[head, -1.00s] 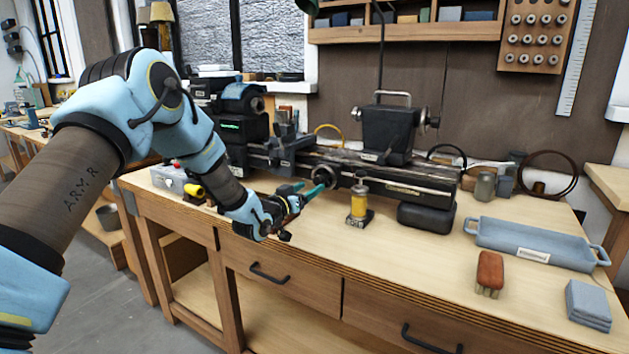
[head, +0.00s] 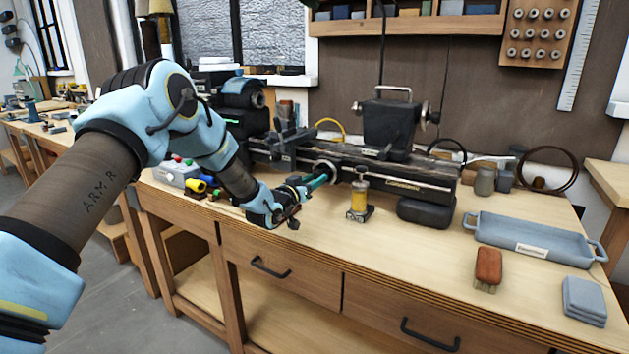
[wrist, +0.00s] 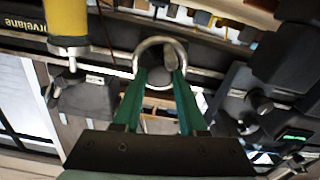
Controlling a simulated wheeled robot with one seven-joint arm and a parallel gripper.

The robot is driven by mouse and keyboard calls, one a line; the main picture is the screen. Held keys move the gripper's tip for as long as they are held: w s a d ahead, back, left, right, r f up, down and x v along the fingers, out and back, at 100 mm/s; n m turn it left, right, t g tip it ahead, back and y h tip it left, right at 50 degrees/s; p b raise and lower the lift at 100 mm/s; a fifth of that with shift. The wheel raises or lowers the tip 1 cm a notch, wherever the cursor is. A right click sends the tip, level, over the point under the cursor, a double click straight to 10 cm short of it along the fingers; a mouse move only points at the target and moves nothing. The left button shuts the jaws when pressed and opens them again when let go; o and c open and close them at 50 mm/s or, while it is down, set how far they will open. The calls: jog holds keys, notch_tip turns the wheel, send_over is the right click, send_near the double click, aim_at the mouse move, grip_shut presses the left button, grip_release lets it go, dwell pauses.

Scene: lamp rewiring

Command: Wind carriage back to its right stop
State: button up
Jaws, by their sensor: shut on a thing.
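The lathe (head: 405,178) stands along the back of the bench. Its carriage appears to be the dark block (head: 290,140) on the left part of the bed, left of the tailstock (head: 386,125). A round metal handwheel (head: 328,168) sits on the lathe's front. In the wrist view the handwheel's bright ring (wrist: 139,52) lies at the tips of my green fingers. My gripper (head: 321,181) is shut on the handwheel; it also shows in the wrist view (wrist: 160,78). The fingers partly hide the wheel's lower rim. The carriage's right stop cannot be made out.
A yellow oil bottle (head: 359,198) stands just right of my gripper, also close in the wrist view (wrist: 66,18). A control box (head: 178,172) is at left. The front bench edge is clear.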

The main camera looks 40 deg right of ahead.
grip_shut()
jog(key=shift+f+b, duration=0.1)
jog(key=shift+b, duration=0.3)
